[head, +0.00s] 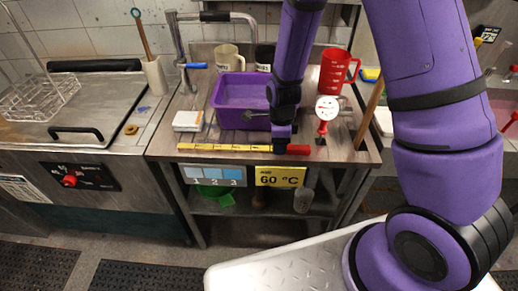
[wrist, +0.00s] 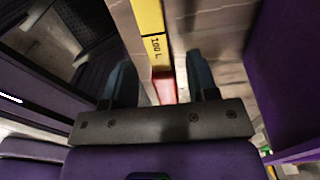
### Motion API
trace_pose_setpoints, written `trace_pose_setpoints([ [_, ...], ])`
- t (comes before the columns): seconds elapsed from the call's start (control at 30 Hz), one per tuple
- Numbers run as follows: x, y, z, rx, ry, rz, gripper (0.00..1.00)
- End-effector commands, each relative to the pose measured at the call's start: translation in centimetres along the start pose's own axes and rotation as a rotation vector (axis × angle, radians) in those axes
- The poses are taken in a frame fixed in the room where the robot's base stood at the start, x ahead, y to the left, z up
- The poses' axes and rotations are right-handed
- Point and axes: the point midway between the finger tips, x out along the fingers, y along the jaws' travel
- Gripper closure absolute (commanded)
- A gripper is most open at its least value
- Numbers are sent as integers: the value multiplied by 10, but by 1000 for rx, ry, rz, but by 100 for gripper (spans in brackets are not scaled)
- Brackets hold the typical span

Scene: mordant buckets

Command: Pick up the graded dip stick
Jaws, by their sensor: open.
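The graded dip stick (head: 222,148) is a long yellow stick with dark marks and a red end. It lies flat along the front edge of the wooden worktop in the head view. My gripper (head: 281,148) points down over its right part, hiding a stretch between the yellow and the red. In the wrist view the dip stick (wrist: 149,25) runs between the two fingers of my gripper (wrist: 161,75), its red end closest to the palm. The fingers are open, with a gap on both sides of the stick. How far down they reach is unclear.
A purple basin (head: 229,120) stands behind the stick. A round white dial gauge (head: 328,107) and a red jug (head: 337,72) are to the right. A white box (head: 188,121) is at the left. A yellow 60 °C sign (head: 281,177) hangs below the front edge.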

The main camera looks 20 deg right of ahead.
Motion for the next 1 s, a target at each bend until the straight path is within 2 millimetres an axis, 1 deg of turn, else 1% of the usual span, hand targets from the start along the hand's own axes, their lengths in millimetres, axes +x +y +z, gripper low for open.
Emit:
trace_pose_setpoints([
  [0.03, 7, 1, 0, 0, 2, 2, 47],
  [0.17, 16, 0, 0, 0, 1, 1, 47],
  [0.43, 18, 0, 0, 0, 0, -1, 47],
  [0.47, 18, 0, 0, 0, 0, -1, 49],
  [0.5, 18, 0, 0, 0, 0, 0, 58],
  [0.57, 18, 0, 0, 0, 0, 0, 72],
  [0.6, 18, 0, 0, 0, 0, 0, 81],
  [0.67, 18, 0, 0, 0, 0, 0, 95],
  [0.7, 18, 0, 0, 0, 0, 0, 100],
  [1.0, 17, 0, 0, 0, 0, -1, 100],
])
